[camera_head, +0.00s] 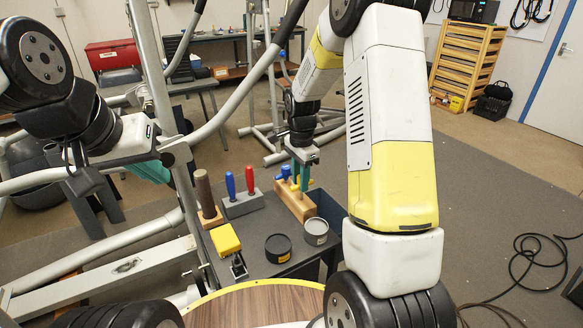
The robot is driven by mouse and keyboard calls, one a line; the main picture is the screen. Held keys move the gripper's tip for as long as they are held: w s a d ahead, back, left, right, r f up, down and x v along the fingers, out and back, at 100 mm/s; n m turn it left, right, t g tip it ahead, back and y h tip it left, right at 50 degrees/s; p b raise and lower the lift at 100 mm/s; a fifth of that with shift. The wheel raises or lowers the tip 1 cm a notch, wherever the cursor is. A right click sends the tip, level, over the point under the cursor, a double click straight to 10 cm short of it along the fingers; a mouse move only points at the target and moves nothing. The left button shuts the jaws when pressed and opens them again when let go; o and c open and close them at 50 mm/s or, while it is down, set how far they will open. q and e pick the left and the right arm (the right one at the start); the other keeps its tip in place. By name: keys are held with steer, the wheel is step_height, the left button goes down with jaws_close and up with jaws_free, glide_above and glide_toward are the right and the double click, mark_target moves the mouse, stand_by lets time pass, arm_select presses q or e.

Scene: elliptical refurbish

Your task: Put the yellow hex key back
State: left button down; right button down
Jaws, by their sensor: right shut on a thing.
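My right gripper (303,180) has green fingers. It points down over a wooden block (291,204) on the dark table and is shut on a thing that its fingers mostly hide. I cannot make out the yellow hex key for certain. A blue-handled tool (286,172) stands at the block beside the fingers. Whether the held thing touches the block or sits in it, I cannot tell. My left gripper (153,172) is at the left, apart from the block, beside a grey metal post. Its finger gap does not show.
On the dark table (262,228) are a grey holder (243,205) with blue and red screwdrivers, a brown cylinder on a wooden base (205,198), a yellow-topped tool (225,239) and two round tins (278,247). Grey elliptical frame bars (183,120) cross the left side. A dark bin (327,208) adjoins the table.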

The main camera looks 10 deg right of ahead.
steer(key=shift+f, duration=0.55)
steer(key=shift+f, duration=0.45)
steer(key=c, duration=1)
jaws_free()
steer(key=shift+c, duration=0.2)
